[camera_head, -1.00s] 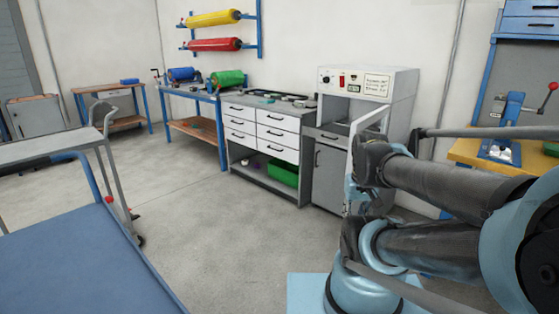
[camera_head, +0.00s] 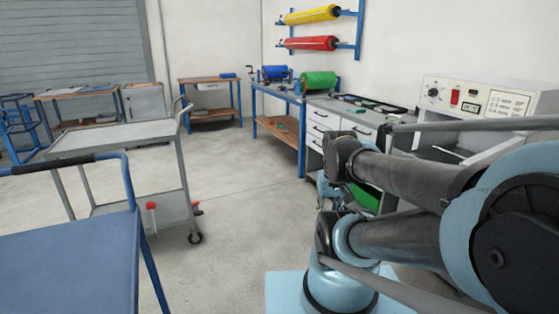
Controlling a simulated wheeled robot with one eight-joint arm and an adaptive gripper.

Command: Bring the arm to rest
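My arm (camera_head: 410,180) fills the right side of the head view. It is folded, with the large elbow joint at the right edge and the dark forearm reaching left to the wrist (camera_head: 341,156). A light-blue end part, probably my gripper (camera_head: 325,187), hangs below the wrist. It is small and partly hidden by the arm, so its fingers cannot be made out. No held object shows.
A blue-topped cart (camera_head: 70,255) stands close at the lower left, with a grey trolley (camera_head: 115,138) behind it. A white drawer cabinet (camera_head: 320,125) and a white machine (camera_head: 475,100) stand behind my arm. The middle floor is clear.

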